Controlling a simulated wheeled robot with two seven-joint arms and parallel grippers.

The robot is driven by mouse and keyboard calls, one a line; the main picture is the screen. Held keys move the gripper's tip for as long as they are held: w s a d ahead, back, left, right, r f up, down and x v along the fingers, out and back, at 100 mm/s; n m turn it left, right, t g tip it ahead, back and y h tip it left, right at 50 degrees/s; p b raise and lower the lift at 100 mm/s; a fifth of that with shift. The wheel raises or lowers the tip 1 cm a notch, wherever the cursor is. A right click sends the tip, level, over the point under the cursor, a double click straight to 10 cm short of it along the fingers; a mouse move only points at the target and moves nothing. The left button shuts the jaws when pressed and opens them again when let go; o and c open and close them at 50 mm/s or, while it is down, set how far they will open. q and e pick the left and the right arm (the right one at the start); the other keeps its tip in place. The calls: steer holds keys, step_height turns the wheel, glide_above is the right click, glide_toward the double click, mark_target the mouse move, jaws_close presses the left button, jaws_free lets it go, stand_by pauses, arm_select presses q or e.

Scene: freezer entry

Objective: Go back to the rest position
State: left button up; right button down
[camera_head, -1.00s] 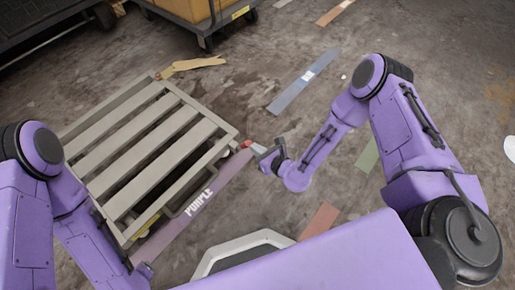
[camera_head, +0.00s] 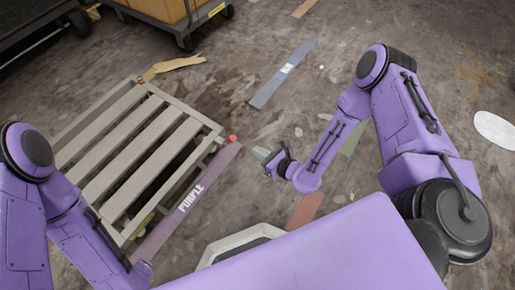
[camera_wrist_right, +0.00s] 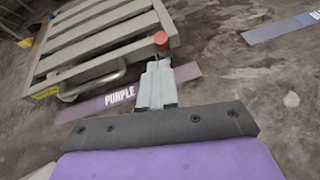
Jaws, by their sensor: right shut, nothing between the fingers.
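My right gripper (camera_head: 262,154) is in the middle of the head view, on a bent purple arm coming from the right. Its fingers are together and hold nothing. In the right wrist view the closed pale fingers (camera_wrist_right: 157,80) point toward a pallet corner with a red knob (camera_wrist_right: 161,38). In the head view a gap of floor lies between the fingertips and that red knob (camera_head: 233,138). My left arm shows at the left edge of the head view, hanging down. Its gripper cannot be seen.
A grey slatted pallet cart (camera_head: 128,147) stands at the left. A purple floor strip marked PURPLE (camera_head: 189,200) runs along its near side. A blue strip (camera_head: 283,72) lies beyond. A dark trolley with a box (camera_head: 186,25) stands at the back. The floor at the right is mostly clear.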

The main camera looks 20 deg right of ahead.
steer(key=s+d+f+n+g+h, duration=0.25)
steer(key=s+n, duration=0.35)
steer(key=n, duration=0.3)
steer(key=s+d+f+n+g+h, duration=0.2)
steer(key=s+d+f+n+g, duration=0.15)
steer(key=s+n, duration=0.45)
steer(key=s+d+r+n+g+h, duration=0.3)
steer(key=s+d+n+h, duration=0.2)
steer(key=s+d+n, duration=0.3)
step_height(320, 180, up, 25)
steer(key=p, duration=2.5)
steer(key=shift+w+a+p, duration=0.15)
steer(key=shift+w+p, duration=0.1)
steer(key=shift+p, duration=0.05)
